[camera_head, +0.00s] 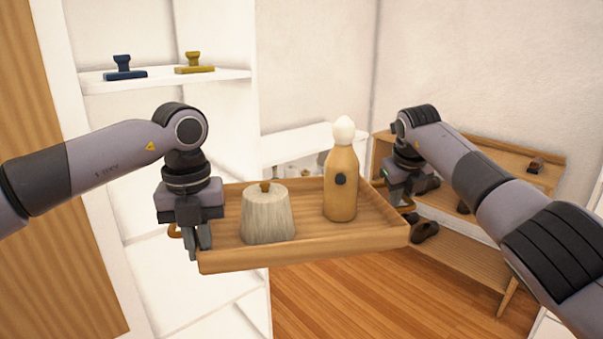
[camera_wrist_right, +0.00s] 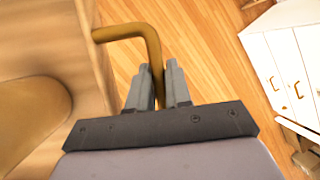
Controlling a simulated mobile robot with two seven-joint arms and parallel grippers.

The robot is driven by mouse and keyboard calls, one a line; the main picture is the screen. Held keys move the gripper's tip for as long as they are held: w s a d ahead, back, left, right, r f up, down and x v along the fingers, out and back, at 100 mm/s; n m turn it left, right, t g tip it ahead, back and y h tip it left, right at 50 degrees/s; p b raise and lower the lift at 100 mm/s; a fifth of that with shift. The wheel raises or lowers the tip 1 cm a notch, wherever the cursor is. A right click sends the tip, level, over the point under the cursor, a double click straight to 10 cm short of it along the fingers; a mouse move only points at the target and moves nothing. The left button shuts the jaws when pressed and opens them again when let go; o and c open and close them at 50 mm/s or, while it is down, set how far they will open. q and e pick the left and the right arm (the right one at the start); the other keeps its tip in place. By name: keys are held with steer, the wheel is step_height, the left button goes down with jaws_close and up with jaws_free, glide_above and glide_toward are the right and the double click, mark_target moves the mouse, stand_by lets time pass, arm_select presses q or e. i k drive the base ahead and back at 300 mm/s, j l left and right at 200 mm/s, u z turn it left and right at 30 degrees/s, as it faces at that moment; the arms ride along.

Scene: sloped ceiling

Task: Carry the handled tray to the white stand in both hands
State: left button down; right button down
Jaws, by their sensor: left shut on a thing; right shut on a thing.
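The wooden handled tray (camera_head: 330,250) is held up in the air between my two grippers, roughly level in the head view. It carries a grey, ribbed, tapered object with a small brown knob (camera_head: 267,215) and a wooden bottle with a white top (camera_head: 341,185), both upright. My left gripper (camera_head: 198,245) is at the tray's left side, shut on the brass handle there, which is mostly hidden. My right gripper (camera_wrist_right: 158,88) is shut on the other brass handle (camera_wrist_right: 130,32), beside the tray wall (camera_wrist_right: 92,60). A white stand (camera_head: 300,140) shows behind the tray, partly hidden.
A white shelf unit (camera_head: 165,80) at left holds a blue stamp-like object (camera_head: 123,69) and a yellow one (camera_head: 195,63). A wooden rack (camera_head: 470,250) with dark shoes (camera_head: 425,231) stands at right. White drawers (camera_wrist_right: 290,70) show in the right wrist view. Wooden floor (camera_head: 340,300) is bare below the tray.

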mark_target(299, 138)
steer(key=i+z, duration=1.15)
steer(key=i, duration=0.75)
steer(key=i+u, duration=1.15)
steer(key=i+l+u, duration=0.1)
steer(key=i+u, duration=0.25)
steer(key=i, duration=0.2)
